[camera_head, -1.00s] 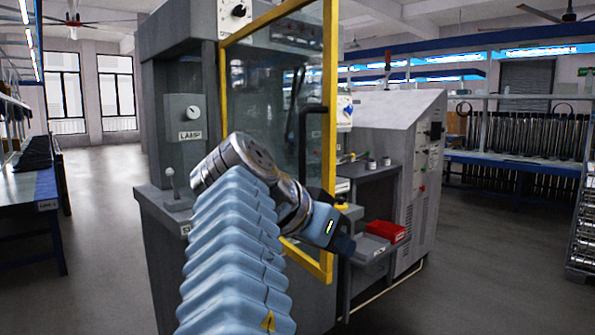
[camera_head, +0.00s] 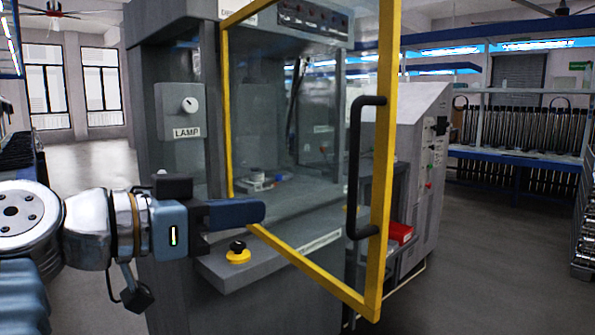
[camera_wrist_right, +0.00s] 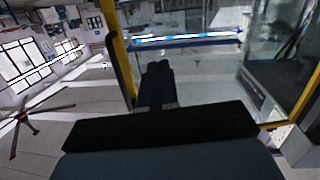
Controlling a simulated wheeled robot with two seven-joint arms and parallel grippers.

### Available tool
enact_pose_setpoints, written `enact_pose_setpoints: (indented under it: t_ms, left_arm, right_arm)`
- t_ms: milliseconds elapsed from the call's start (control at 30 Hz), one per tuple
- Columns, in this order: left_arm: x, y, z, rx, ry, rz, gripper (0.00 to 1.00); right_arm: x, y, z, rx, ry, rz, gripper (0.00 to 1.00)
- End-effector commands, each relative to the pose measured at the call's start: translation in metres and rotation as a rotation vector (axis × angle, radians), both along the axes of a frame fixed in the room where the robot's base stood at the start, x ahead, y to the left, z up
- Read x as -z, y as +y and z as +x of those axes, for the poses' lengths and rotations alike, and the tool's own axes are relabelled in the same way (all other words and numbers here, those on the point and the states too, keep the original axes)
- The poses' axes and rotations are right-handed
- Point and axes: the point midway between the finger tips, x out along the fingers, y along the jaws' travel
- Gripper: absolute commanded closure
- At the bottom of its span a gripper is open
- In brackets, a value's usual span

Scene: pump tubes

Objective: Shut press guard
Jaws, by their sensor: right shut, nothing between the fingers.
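The press guard (camera_head: 387,150) is a clear panel in a yellow frame. It stands ajar, its right edge swung out from the grey press (camera_head: 170,75) toward me. Its black upright handle (camera_head: 354,170) is on the right side. My right gripper (camera_head: 262,211) is shut and empty, pointing right, left of the handle and apart from it. In the head view it overlaps the guard's lower left; I cannot tell if it touches. In the right wrist view the closed fingers (camera_wrist_right: 158,88) show near the yellow frame (camera_wrist_right: 122,55). My left gripper is not in view.
A yellow-based black knob (camera_head: 238,253) sits on the press ledge below my gripper. A lamp box (camera_head: 181,110) is on the press's left. A grey cabinet (camera_head: 425,160) and a red bin (camera_head: 400,232) stand behind the guard.

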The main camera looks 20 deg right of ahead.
Motion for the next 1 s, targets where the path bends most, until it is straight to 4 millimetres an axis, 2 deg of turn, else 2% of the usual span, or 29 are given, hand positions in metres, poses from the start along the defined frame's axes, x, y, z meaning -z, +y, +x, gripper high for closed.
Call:
enact_pose_setpoints:
  t_ms: [133,367,567,800,1000]
  left_arm:
    - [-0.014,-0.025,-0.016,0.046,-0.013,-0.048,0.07]
    - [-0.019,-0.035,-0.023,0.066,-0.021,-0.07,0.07]
    - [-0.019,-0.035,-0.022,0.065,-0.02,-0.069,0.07]
    - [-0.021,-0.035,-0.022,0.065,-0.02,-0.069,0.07]
    - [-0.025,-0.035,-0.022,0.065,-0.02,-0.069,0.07]
  right_arm:
    - [-0.017,0.002,-0.017,0.046,-0.052,-0.063,1.0]
    - [-0.024,-0.01,-0.023,0.08,-0.083,-0.088,1.0]
    - [-0.024,-0.042,-0.015,0.08,-0.08,-0.086,1.0]
    - [-0.025,-0.093,-0.004,0.08,-0.08,-0.086,1.0]
    - [-0.025,-0.124,0.003,0.078,-0.08,-0.087,1.0]
